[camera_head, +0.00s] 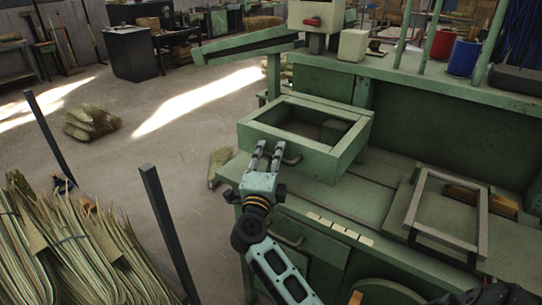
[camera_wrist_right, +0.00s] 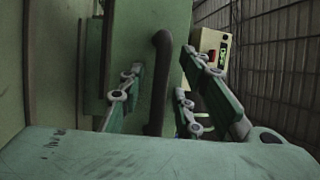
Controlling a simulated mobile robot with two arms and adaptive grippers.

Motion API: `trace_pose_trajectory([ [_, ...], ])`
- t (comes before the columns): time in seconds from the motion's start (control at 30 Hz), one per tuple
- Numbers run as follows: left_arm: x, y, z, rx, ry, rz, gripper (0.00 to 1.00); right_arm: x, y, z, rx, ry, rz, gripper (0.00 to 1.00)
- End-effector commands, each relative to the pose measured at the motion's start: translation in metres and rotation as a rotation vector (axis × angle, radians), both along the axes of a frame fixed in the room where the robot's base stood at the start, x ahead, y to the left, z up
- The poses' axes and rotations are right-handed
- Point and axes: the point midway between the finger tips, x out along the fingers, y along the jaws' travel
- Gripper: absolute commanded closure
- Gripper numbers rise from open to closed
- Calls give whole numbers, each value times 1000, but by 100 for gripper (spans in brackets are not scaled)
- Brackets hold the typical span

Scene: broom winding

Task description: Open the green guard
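The green guard (camera_head: 345,150) is a box-shaped metal frame with an open middle, sitting on the green machine's bench. A dark curved handle (camera_head: 292,157) is on its front side. My right gripper (camera_head: 268,147) is at the guard's front left corner, beside the handle, with its two fingers apart. In the right wrist view, the dark handle (camera_wrist_right: 161,75) stands upright between the open fingers of my right gripper (camera_wrist_right: 162,85), with gaps visible on both sides. Contact with the handle cannot be told.
The green machine bench (camera_head: 350,205) carries a grey metal frame (camera_head: 410,215) at right. Straw bundles (camera_head: 60,245) and dark posts (camera_head: 165,225) stand at lower left. A red bucket (camera_head: 443,44) and a blue bucket (camera_head: 463,58) are at the back right. The floor at left is mostly open.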

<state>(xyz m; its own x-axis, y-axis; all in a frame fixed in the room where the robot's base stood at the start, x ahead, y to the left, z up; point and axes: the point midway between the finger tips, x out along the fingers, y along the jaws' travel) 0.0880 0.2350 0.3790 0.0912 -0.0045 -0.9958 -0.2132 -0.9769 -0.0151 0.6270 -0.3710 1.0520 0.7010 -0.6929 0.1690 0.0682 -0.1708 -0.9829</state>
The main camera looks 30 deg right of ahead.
Motion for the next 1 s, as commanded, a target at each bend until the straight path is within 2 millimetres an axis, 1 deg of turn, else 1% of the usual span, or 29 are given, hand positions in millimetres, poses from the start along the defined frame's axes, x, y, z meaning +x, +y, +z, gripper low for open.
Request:
trace_pose_trajectory([
  [0.1, 0, 1, 0, 1, 0, 0, 60, 0, 0, 0, 0, 0, 0, 69],
  [0.13, 0, 1, 0, 1, 0, 0, 60, 0, 0, 0, 0, 0, 0, 71],
  [0.47, 0, 1, 0, 1, 0, 0, 60, 0, 0, 0, 0, 0, 1, 100],
  [1.0, 1, 1, 1, 1, 0, 1, 60, 1, 1, 1, 1, 3, -1, 100],
])
